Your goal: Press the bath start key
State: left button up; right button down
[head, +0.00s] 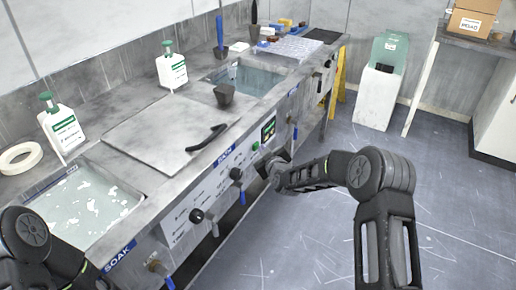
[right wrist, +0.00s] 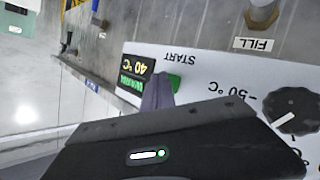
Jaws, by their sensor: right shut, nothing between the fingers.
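The green start key (right wrist: 174,82) sits beside the START label on the white control panel, upside down in the right wrist view. It also shows as a small green spot in the head view (head: 255,146). The panel's dark display (right wrist: 133,75) reads 40 °C over a green-lit line. My right gripper (right wrist: 158,92) is shut and empty. Its fingertips overlap the key's edge in the right wrist view; I cannot tell whether they touch it. In the head view the right gripper (head: 266,165) is in front of the panel, just below the key.
A dial (right wrist: 292,112) with a temperature mark sits beside the key. Black and blue knobs (head: 237,174) line the bench front. A grey lid (head: 165,135) with a black handle lies between the soak basin (head: 85,205) and the far basin.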

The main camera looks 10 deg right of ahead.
jog(key=shift+w+a, duration=0.1)
dwell(0.5)
jog(key=shift+s+d+b, duration=0.3)
jog(key=shift+s+d, duration=0.35)
jog(key=shift+s, duration=0.05)
jog(key=s+d+b, duration=0.1)
jog(key=s+d, duration=0.2)
jog(key=shift+s+d, duration=0.25)
jog(key=shift+d, duration=0.05)
dwell(0.8)
